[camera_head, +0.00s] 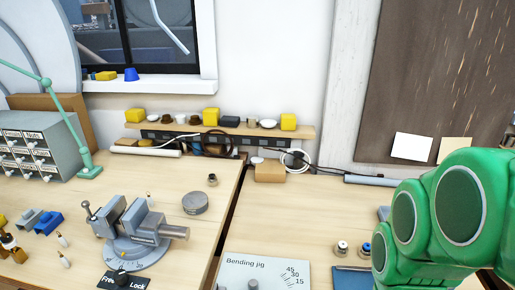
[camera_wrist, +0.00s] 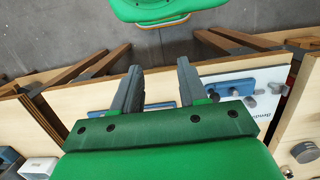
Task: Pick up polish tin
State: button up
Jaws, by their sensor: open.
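A round, flat grey tin (camera_head: 195,203), which looks like the polish tin, lies on the left wooden worktop in the head view. It is to the right of and behind the grey vise. My gripper (camera_wrist: 160,70) shows in the wrist view with its two grey fingers apart and nothing between them. It is above the front edge of the benches, with grey floor beyond. In the head view my green arm fills the lower right and the gripper is out of sight.
The grey vise (camera_head: 130,237) on a round dial base stands left of the tin. A small metal part (camera_head: 212,180) is behind it. The bending jig (camera_head: 262,270) is on the right bench, across a gap. A shelf (camera_head: 180,130) with yellow blocks runs along the wall.

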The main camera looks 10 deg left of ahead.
aim_at(198, 199)
jog(key=o, duration=1.1)
jog(key=shift+a, duration=0.1)
jog(key=w+a+m+y, duration=0.4)
jog(key=w+a+y, duration=0.1)
jog(key=w+a, duration=0.9)
jog(key=w+a+m+y, duration=0.45)
jog(key=w+a, duration=0.75)
jog(key=a, duration=0.5)
jog(key=w+a+f+m+t+y, duration=0.1)
jog(key=w+a+f+m, duration=0.1)
jog(key=w, duration=0.4)
jog(key=w+a+f+m+t+y, duration=0.1)
jog(key=w+a+f+m, duration=0.2)
jog(key=w+f+m, duration=0.1)
jog(key=w+a+f+m+t+y, duration=0.1)
jog(key=w+a+f+m+y, duration=0.1)
jog(key=w, duration=0.5)
jog(key=shift+w+a+f+m, duration=0.2)
jog(key=shift+a+f+m, duration=0.1)
jog(key=shift+f+m, duration=0.35)
jog(key=shift+w+a+f+m, duration=0.25)
jog(key=shift+f+m, duration=0.2)
jog(key=shift+m, duration=0.35)
jog(key=shift+t, duration=0.3)
jog(key=shift+x, duration=3.85)
